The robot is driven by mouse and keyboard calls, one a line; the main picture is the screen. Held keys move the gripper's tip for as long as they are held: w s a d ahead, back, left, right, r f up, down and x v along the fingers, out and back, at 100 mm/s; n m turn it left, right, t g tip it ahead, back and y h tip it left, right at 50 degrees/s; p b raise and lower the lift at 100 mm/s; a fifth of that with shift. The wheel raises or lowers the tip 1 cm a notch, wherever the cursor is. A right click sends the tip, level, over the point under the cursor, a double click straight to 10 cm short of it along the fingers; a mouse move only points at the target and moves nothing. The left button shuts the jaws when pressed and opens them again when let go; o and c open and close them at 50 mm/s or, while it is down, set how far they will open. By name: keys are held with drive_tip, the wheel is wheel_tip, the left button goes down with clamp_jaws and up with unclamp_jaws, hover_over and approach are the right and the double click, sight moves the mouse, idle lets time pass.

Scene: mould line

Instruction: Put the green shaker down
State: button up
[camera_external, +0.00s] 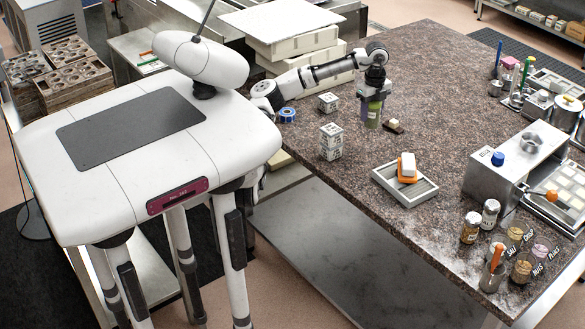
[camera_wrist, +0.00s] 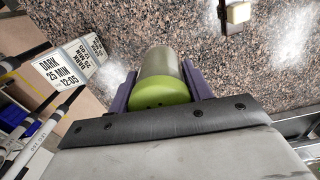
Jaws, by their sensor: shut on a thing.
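The green shaker (camera_wrist: 167,88) is between the two purple fingers of my gripper (camera_wrist: 170,95) in the wrist view, with its green perforated end toward the camera. In the external view the shaker (camera_external: 374,111) hangs upright below my gripper (camera_external: 374,92), over the speckled stone counter (camera_external: 440,100). My gripper is shut on it. I cannot tell whether the shaker's lower end touches the counter.
A small dark block with a pale top (camera_external: 394,126) lies just right of the shaker. A grey tray (camera_external: 405,186) holds an orange-and-white item (camera_external: 407,167) in front.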

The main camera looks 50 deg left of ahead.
drive_tip(key=s+a+r+n+p, duration=0.1)
drive_tip(key=s+a+r+n, duration=0.15)
drive_tip(key=a+r, duration=1)
drive_tip(key=shift+n, duration=0.65)
drive_tip(key=shift+w+a+f+p, duration=0.1)
drive_tip(key=shift+a+f, duration=0.15)
drive_tip(key=shift+f, duration=3.15)
drive_tip(key=shift+w+a+f+p, duration=0.15)
drive_tip(key=shift+a+f, duration=0.15)
drive_tip(key=shift+f, duration=3.05)
drive_tip(key=shift+s+a+f+p, duration=0.1)
drive_tip(key=shift+a+f, duration=0.15)
drive_tip(key=shift+f, duration=3.15)
drive_tip(key=shift+f, duration=0.15)
drive_tip(key=o, duration=1)
drive_tip(key=shift+o, duration=0.2)
wheel_tip(320, 180, up, 12)
drive_tip(key=b, duration=0.1)
